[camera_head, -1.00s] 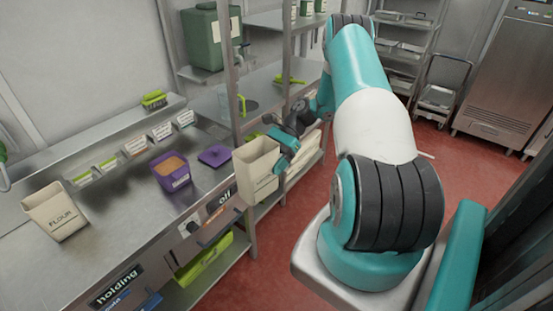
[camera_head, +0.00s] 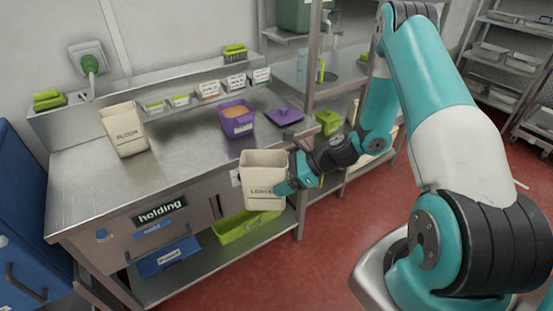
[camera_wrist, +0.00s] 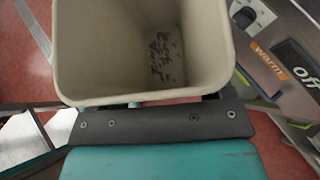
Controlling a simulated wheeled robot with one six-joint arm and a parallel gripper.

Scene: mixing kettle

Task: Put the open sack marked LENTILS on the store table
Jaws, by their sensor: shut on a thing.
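My gripper (camera_head: 284,188) is shut on a cream open-topped sack (camera_head: 262,170) and holds it upright in the air in front of the steel bench. The dark lettering on its front looks like LENTILS but is small. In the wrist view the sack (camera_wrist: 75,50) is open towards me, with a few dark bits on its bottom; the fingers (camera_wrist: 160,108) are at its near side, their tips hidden. No table marked as the store table can be made out.
The steel bench (camera_head: 95,185) carries a holding sign, a second cream sack (camera_head: 122,130) marked FLOUR, a purple tub (camera_head: 236,120) and a purple lid (camera_head: 284,116). Bare steel lies at its front left. A blue cabinet (camera_head: 20,210) stands left. Red floor (camera_head: 310,270) is clear.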

